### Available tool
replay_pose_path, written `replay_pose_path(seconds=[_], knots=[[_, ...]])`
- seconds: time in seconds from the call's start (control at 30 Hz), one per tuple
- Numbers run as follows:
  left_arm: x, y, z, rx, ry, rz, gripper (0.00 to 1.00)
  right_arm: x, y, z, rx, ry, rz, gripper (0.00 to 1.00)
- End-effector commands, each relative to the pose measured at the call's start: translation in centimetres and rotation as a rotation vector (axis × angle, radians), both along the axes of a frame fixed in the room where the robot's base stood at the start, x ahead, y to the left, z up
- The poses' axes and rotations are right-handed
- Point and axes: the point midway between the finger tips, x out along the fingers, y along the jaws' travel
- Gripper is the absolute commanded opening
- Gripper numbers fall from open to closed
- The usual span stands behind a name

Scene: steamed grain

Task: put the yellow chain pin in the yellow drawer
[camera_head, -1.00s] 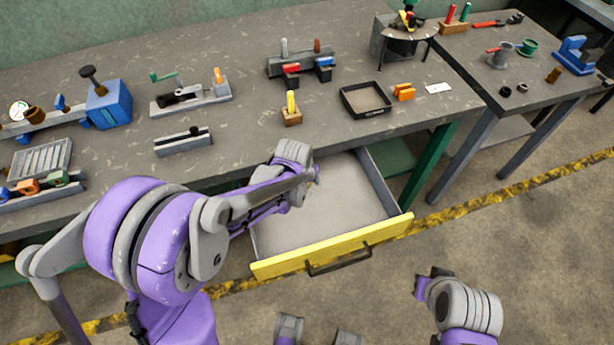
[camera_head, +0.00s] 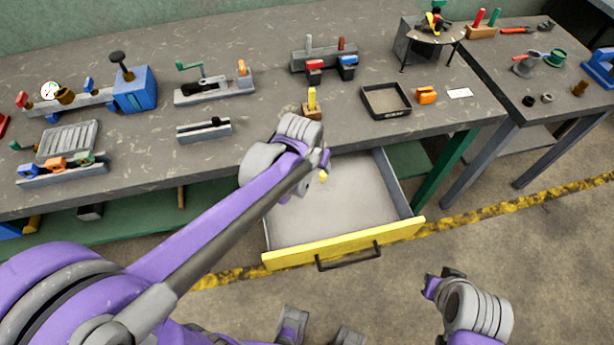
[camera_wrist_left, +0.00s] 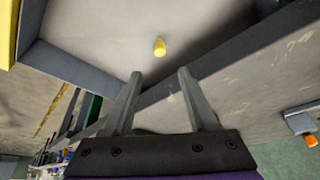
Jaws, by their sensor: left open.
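The yellow drawer (camera_head: 345,243) is pulled out under the bench, with a yellow front, black handle and bare grey floor. A small yellow chain pin (camera_head: 323,177) shows within the drawer's outline, just beyond my left gripper (camera_head: 322,160). In the left wrist view the pin (camera_wrist_left: 159,46) appears against the drawer floor, past the fingertips and apart from them. I cannot tell whether it rests on the floor. My left gripper (camera_wrist_left: 160,74) is open with nothing between its fingers. My right gripper (camera_head: 432,283) hangs at the lower right; its fingers are unclear.
A wooden block with a yellow upright piece (camera_head: 312,100) stands on the bench above the drawer. A black tray (camera_head: 386,101), an orange part (camera_head: 426,95) and a grey bar (camera_head: 204,130) are nearby. The bench edge lies close to my left wrist.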

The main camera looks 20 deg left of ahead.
Motion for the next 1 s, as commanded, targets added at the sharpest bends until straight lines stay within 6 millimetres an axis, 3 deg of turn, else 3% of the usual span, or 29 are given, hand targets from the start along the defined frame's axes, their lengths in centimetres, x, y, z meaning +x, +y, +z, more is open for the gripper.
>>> replay_pose_path(seconds=[0.23,0.4,0.5,0.67,1.0], knots=[[-8.0,1.5,1.6,-0.001,-0.021,0.032,0.58,0.0,0.0,0.0,0.000,0.000,0.000,0.00],[-14.1,2.4,1.2,-0.001,-0.041,0.057,0.58,0.0,0.0,0.0,0.000,0.000,0.000,0.00],[-16.6,2.7,0.5,-0.002,-0.049,0.068,0.58,0.0,0.0,0.0,0.000,0.000,0.000,0.00],[-18.4,2.9,-0.2,-0.003,-0.056,0.077,0.58,0.0,0.0,0.0,0.000,0.000,0.000,0.00],[-18.5,2.9,-0.3,-0.002,-0.057,0.078,0.58,0.0,0.0,0.0,0.000,0.000,0.000,0.00]])
